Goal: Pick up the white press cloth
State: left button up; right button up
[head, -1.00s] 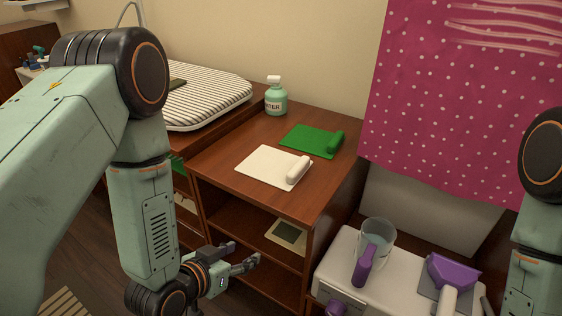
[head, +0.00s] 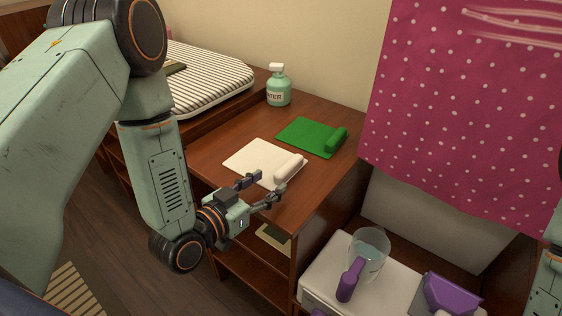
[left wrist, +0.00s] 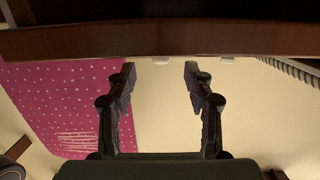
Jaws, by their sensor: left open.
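The white press cloth (head: 252,160) lies flat on the brown shelf top (head: 220,142), with a rolled part (head: 290,167) along its right side. My left gripper (head: 268,188) is open and empty at the near side of the cloth, its fingers pointing toward the rolled part. In the head view one fingertip overlaps the near end of the roll; I cannot tell if they touch. In the left wrist view the open fingers (left wrist: 160,88) show below the shelf's edge (left wrist: 100,40), with small pale bits at that edge that I cannot identify. My right gripper is out of view.
A green cloth (head: 308,135) with a roll lies just behind the white one. A striped pad (head: 210,80) is at left. A clear jug (head: 369,255) and a purple item (head: 450,293) stand lower right.

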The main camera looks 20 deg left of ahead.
aim_at(283, 170)
pick_arm(q)
jog(key=shift+w+d, duration=0.25)
jog(key=shift+w, duration=0.3)
jog(key=b+x, duration=0.1)
jog(key=x, duration=0.1)
jog(key=b+x, duration=0.1)
jog(key=x, duration=0.2)
jog(key=shift+w+a+r, duration=0.1)
jog(key=shift+w+a, duration=0.1)
jog(key=shift+w+d+r, duration=0.1)
jog(key=shift+w+d, duration=0.2)
jog(key=shift+w, duration=0.15)
jog(key=shift+a, duration=0.1)
jog(key=shift+c, duration=1.2)
grip_shut()
